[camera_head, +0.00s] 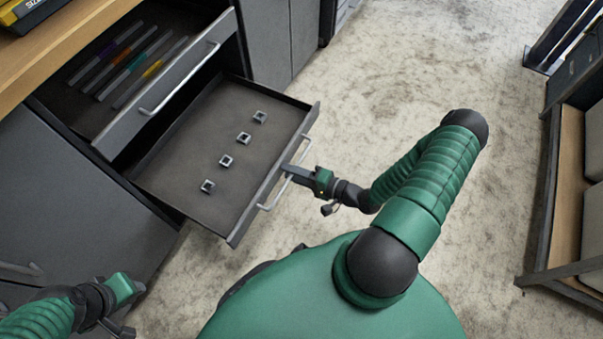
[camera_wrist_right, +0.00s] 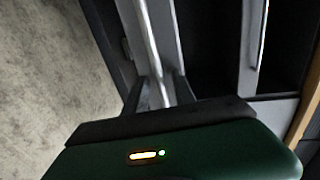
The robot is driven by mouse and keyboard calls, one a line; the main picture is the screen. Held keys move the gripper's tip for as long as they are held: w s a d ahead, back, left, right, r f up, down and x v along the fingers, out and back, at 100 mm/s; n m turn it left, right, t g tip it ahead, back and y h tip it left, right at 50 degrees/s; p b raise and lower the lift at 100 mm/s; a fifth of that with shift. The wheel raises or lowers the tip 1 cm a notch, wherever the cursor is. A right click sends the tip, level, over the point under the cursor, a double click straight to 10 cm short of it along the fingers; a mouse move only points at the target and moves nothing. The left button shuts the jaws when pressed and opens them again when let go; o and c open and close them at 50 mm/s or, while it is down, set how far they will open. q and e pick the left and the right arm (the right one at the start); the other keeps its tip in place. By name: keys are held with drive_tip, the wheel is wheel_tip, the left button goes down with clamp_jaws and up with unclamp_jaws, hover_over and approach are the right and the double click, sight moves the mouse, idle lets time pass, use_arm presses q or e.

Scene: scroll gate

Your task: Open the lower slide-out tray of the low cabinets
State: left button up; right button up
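The lower slide-out tray (camera_head: 180,165) of the low cabinet is pulled well out, with several small square metal parts lying on it. Its silver bar handle (camera_head: 268,207) runs along the front edge. My right gripper (camera_head: 288,170) is at the middle of this handle. In the right wrist view the handle bar (camera_wrist_right: 149,40) passes between the two dark fingers (camera_wrist_right: 164,92), which look closed around it. My left gripper (camera_head: 138,308) is low at the left, away from the tray; its finger opening is not clear.
An upper drawer (camera_head: 165,90) with coloured-handled tools is also pulled out, above and behind the tray. A wooden worktop (camera_head: 60,50) lies over it. Grey cabinet doors (camera_head: 70,190) stand at the left. The speckled floor (camera_head: 400,60) right of the tray is clear; a rack (camera_head: 560,200) stands far right.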

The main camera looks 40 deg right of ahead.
drive_tip(key=shift+s+d+r, duration=0.1)
drive_tip(key=shift+s+r, duration=0.05)
drive_tip(key=shift+s, duration=0.1)
drive_tip(key=p+v, duration=0.5)
drive_tip(key=v, duration=1.1)
drive_tip(key=shift+s+p, duration=0.2)
drive_tip(key=shift+p, duration=0.15)
